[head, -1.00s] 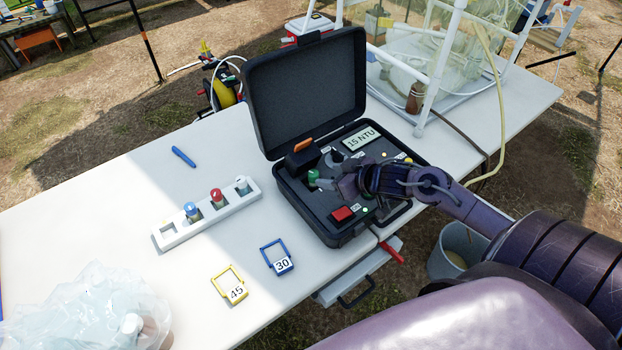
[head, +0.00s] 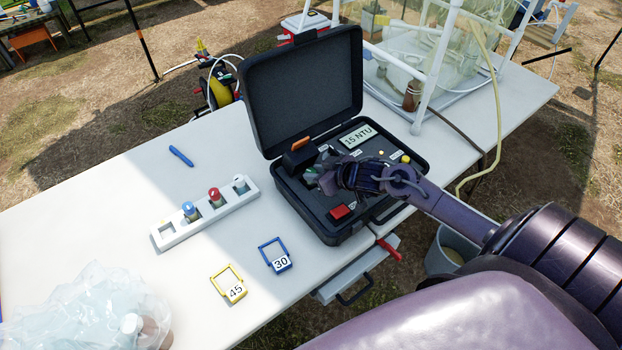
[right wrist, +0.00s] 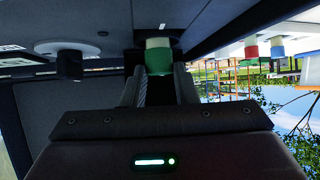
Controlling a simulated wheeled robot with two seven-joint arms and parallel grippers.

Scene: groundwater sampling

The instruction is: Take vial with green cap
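The vial with the green cap (right wrist: 158,58) stands in the open black meter case. In the head view only a little of its green shows beside my gripper. My right gripper (right wrist: 160,77) is open, with its two fingertips at either side of the green cap; I cannot tell whether they touch it. In the head view the right gripper (head: 325,181) is low over the case and partly hides the vial. My left gripper is not in view.
The meter case (head: 318,222) has a raised lid (head: 305,90) behind the gripper and a red button (head: 340,212). A white rack (head: 210,221) holds several capped vials. Number tags 30 (head: 280,263) and 45 (head: 235,292) and a plastic bag (head: 80,305) lie on the table (head: 130,190).

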